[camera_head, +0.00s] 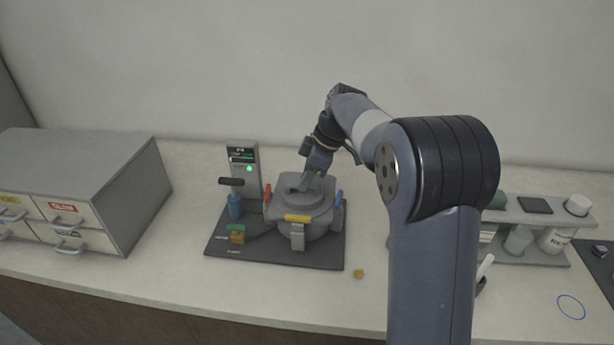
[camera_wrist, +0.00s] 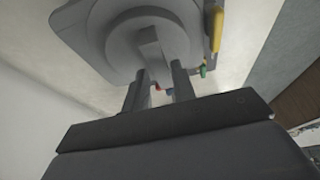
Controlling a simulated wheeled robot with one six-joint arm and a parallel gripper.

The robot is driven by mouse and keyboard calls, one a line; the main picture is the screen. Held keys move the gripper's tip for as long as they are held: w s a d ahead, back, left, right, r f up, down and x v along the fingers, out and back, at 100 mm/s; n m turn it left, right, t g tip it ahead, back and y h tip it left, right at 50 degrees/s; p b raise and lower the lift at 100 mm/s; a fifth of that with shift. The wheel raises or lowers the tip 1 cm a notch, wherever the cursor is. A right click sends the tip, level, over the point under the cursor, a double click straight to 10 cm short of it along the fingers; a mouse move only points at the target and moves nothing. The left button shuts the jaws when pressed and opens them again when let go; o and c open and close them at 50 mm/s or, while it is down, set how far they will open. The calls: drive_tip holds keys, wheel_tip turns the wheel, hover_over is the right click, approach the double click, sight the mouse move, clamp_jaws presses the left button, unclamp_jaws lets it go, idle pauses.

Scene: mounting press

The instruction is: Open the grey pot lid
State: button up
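The grey pot (camera_head: 318,230) stands on a dark base plate (camera_head: 225,248), with its round grey lid (camera_head: 288,198) lying on top. In the wrist view the lid (camera_wrist: 120,45) shows large, with a block-shaped handle (camera_wrist: 150,48) at its middle. My gripper (camera_head: 308,182) reaches down to the lid from above. In the wrist view my gripper (camera_wrist: 157,72) has its two dark fingers apart, their tips at either side of the handle's near end. I see no clear gap there, but cannot tell whether they press on it.
Red, blue and yellow clamps (camera_head: 297,218) surround the pot. A control post (camera_head: 243,168) with a green light and a black lever (camera_head: 231,182) stand left of it. A drawer cabinet (camera_head: 140,205) is far left, a rack with jars (camera_head: 530,212) right.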

clamp_jaws()
drive_tip(key=shift+r, duration=0.15)
